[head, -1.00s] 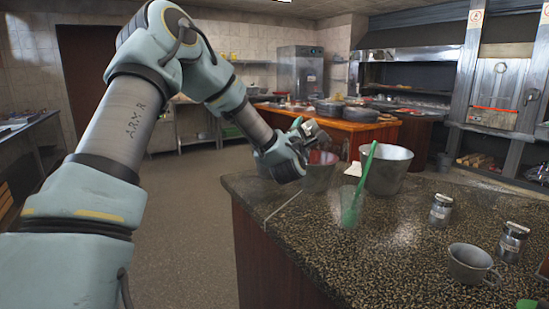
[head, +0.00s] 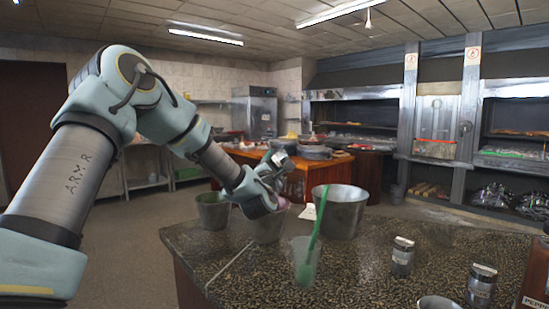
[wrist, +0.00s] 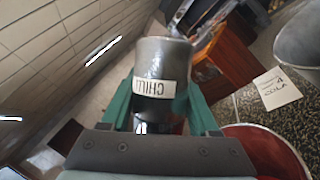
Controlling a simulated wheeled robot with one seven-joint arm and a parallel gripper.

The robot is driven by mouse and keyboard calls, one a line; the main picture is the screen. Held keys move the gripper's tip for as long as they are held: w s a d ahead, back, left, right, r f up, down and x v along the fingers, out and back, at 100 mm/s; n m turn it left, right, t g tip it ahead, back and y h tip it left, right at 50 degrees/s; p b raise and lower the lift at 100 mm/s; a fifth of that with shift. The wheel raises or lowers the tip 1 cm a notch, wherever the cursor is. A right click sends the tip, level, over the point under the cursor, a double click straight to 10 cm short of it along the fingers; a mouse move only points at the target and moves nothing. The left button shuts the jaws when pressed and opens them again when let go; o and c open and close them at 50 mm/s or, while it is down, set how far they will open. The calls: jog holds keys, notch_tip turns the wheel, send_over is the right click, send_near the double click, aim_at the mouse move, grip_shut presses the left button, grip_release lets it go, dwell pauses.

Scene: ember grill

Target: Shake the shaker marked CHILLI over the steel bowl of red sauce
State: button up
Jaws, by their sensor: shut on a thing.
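My gripper (head: 270,178) is above the counter and over the steel bowl (head: 266,228). In the wrist view its green fingers (wrist: 158,108) are shut on a dark metal shaker (wrist: 163,58). The shaker's white label reads CHILLI and appears upside down in that view. The steel bowl also shows in the wrist view (wrist: 302,158), with red sauce (wrist: 268,152) inside, at the lower right beside the gripper.
A larger metal pot (head: 340,212) stands right of the bowl, with a green-handled tool in a clear cup (head: 305,262) in front. Two more shakers (head: 402,257) (head: 481,285) and a mug (head: 438,302) are at the right. Another bucket (head: 212,211) is at the left.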

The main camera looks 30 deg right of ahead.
jog(key=shift+a+r+p, duration=0.1)
jog(key=shift+r+p, duration=0.2)
jog(key=shift+r, duration=0.35)
